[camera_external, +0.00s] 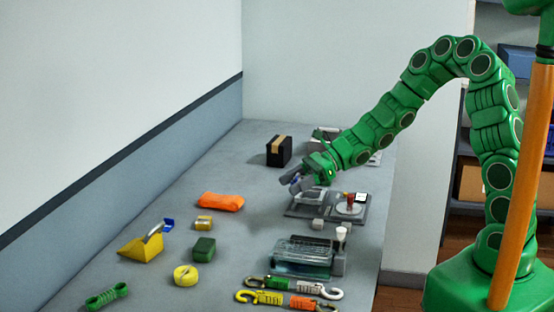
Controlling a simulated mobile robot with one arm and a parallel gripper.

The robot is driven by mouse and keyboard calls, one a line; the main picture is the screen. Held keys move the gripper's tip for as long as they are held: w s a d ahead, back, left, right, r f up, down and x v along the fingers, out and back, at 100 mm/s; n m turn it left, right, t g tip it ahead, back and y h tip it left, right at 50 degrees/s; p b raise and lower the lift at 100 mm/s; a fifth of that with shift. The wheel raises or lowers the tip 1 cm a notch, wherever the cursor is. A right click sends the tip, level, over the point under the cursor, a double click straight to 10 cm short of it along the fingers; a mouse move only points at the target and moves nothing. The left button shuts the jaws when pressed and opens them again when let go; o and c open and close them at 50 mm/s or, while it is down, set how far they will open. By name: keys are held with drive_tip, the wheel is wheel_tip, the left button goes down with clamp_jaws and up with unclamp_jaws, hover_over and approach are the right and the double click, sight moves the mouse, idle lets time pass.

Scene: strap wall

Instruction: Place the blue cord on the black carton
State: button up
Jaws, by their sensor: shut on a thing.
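The black carton (272,152), with a tan band over it, stands upright at the back of the grey bench near the rear wall. My gripper (297,183) is in front of the carton and to its right, apart from it and above the bench. It is shut on a small blue thing, which looks like the blue cord (294,178). Most of the cord is hidden by the jaws, so its shape is not clear. The carton's top looks clear.
An orange bundle (220,202) lies left of my gripper. A scale-like device (349,208) stands below right. A grey item (328,133) is behind my arm. A clear tray (303,254), yellow dispenser (140,247) and hooked straps (272,297) lie nearer the front.

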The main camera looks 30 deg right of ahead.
drive_tip(key=w+d+r+m+t+h, duration=0.1)
drive_tip(key=w+d+r+m+t, duration=0.15)
drive_tip(key=w+d, duration=0.6)
drive_tip(key=w+d+r+m+t, duration=0.1)
drive_tip(key=w+d+r, duration=0.35)
drive_tip(key=w, duration=0.75)
drive_tip(key=w+d+r+m+t+h, duration=0.1)
drive_tip(key=w+d+r+m+t, duration=0.15)
drive_tip(key=w+d, duration=0.65)
hover_over(274, 140)
drive_tip(key=s, duration=0.3)
drive_tip(key=shift+n, duration=0.4)
drive_tip(key=f, duration=0.5)
drive_tip(key=shift+w+d+f, duration=0.2)
drive_tip(key=shift+d+f, duration=0.2)
drive_tip(key=shift+w+a+f, duration=0.15)
drive_tip(key=shift+w+f, duration=0.55)
drive_tip(key=shift+f, duration=0.1)
drive_tip(key=shift+w+a+f, duration=0.1)
drive_tip(key=shift+w+f, duration=0.6)
drive_tip(key=shift+f, duration=1.6)
drive_tip(key=o, duration=1.1)
drive_tip(key=shift+f, duration=0.1)
